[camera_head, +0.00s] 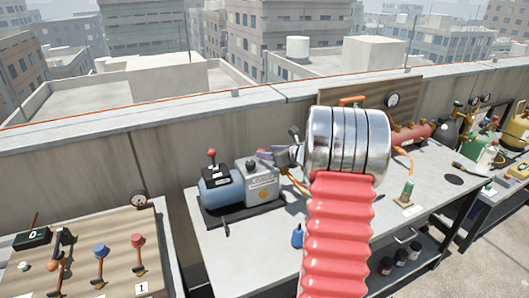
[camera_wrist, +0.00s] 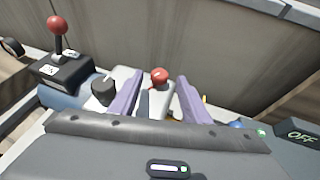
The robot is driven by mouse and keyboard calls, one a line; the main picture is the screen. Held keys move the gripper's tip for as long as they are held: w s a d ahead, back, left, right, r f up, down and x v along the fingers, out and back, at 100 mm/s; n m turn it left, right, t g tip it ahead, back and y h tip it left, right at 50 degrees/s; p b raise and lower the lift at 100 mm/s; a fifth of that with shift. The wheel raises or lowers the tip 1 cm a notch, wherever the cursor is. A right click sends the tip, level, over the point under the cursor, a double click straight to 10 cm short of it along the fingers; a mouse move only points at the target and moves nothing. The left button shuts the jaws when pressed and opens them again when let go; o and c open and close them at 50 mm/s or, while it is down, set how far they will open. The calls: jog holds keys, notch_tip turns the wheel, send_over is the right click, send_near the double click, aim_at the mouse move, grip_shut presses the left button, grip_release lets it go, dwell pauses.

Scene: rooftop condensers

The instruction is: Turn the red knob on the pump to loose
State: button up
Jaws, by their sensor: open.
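The pump (camera_head: 216,190) stands on the bench, with a blue cylinder and a grey housing. It also shows in the wrist view (camera_wrist: 128,78). The red knob (camera_wrist: 159,75) is at the right part of the grey housing in the wrist view. In the head view I cannot make it out near my gripper. My gripper (camera_wrist: 161,82) is open, with its purple fingers to the left and right of the red knob in the picture. I see a gap on each side; whether the tips reach around the knob, I cannot tell.
Next to the red knob is a black knob (camera_wrist: 103,90). A red-topped lever (camera_head: 211,153) rises from a black box on the pump. A parapet wall (camera_head: 130,150) runs behind the bench (camera_head: 228,262). A panel with levers (camera_head: 95,262) is at left.

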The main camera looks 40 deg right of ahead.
jog(key=shift+x, duration=1.6)
jog(key=shift+c, duration=0.5)
jog(key=c, duration=0.9)
jog(key=shift+d, duration=0.1)
jog(key=shift+c, duration=0.2)
